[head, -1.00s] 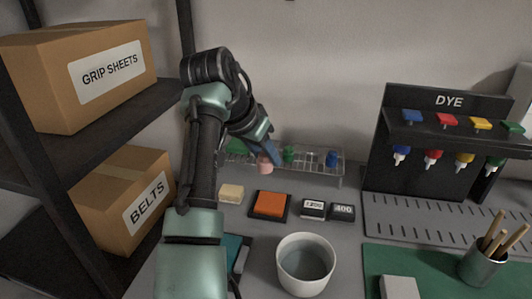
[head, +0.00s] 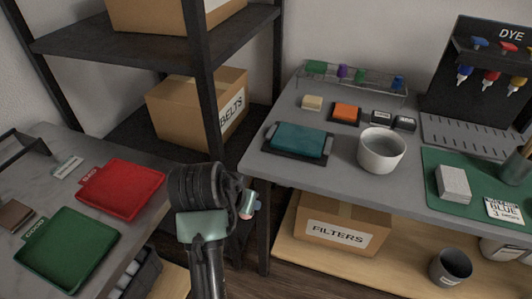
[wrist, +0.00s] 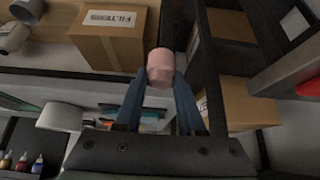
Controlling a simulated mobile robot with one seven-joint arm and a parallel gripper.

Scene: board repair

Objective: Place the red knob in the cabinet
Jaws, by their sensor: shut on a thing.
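My gripper (wrist: 160,82) is shut on a pale reddish, short cylindrical knob (wrist: 160,64), held between its blue fingertips. In the head view the knob (head: 246,208) shows small and partly hidden beside my arm, in the gap between the left bench and the grey workbench. The knob is in the air, apart from every surface. No closed cabinet can be made out; a dark open shelf unit (head: 150,44) stands behind, and a lower wooden shelf (head: 400,268) lies under the workbench.
The grey workbench (head: 345,185) holds a teal pad (head: 298,140), a white bowl (head: 381,150) and a wire rack (head: 350,82). The left bench carries a red tray (head: 120,188) and a green tray (head: 66,246). A FILTERS box (head: 333,228) sits below the workbench.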

